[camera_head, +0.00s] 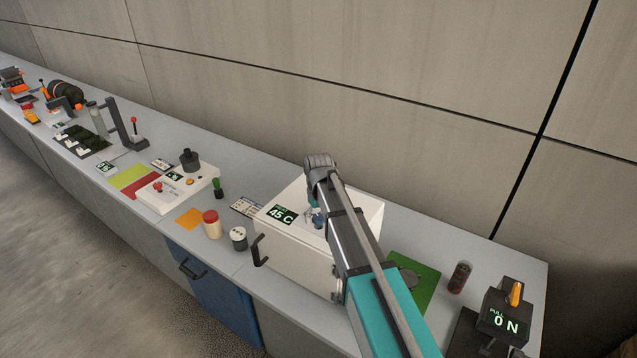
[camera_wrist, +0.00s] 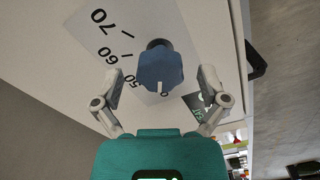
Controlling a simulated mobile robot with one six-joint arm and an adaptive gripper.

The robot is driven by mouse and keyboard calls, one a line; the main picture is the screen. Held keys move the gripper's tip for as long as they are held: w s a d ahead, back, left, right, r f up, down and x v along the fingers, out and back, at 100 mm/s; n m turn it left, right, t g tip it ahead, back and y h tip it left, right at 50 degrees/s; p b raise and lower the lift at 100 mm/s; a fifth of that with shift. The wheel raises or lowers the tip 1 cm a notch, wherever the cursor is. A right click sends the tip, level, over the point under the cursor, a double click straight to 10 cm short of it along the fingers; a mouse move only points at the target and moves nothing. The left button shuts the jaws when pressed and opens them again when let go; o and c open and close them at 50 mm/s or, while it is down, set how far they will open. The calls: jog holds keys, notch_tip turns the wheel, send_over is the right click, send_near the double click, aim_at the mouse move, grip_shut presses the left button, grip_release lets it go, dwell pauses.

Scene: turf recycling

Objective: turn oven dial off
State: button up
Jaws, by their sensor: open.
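The oven is a white box (camera_head: 290,256) on the bench, with a dark display (camera_head: 281,215) reading 45 C and a black handle at its left front. The blue dial (camera_wrist: 161,68) is on the oven's face with the scale, marked 50, 60 and 70 in the wrist view. A white mark on the dial points to the bottom of that view, just past the 50; the label there is partly hidden. My gripper (camera_wrist: 161,76) is open, one finger on each side of the dial, with visible gaps. In the head view my gripper (camera_head: 315,214) is over the oven top, mostly hidden by my arm.
Left of the oven stand a red-capped jar (camera_head: 212,225), a small white canister (camera_head: 238,238) and a white device (camera_head: 178,188). To the right are a green mat (camera_head: 424,281), a dark cylinder (camera_head: 460,277) and a black box (camera_head: 504,313) reading ON. A wall rises behind.

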aim_at(319, 217)
jog(key=m, duration=0.9)
jog(key=shift+m, duration=0.3)
jog(key=m, duration=0.9)
jog(key=shift+m, duration=0.3)
notch_tip(319, 217, up, 14)
jog(key=p, duration=1.3)
jog(key=shift+p, duration=0.4)
jog(key=shift+f, duration=0.1)
jog(key=shift+f, duration=0.1)
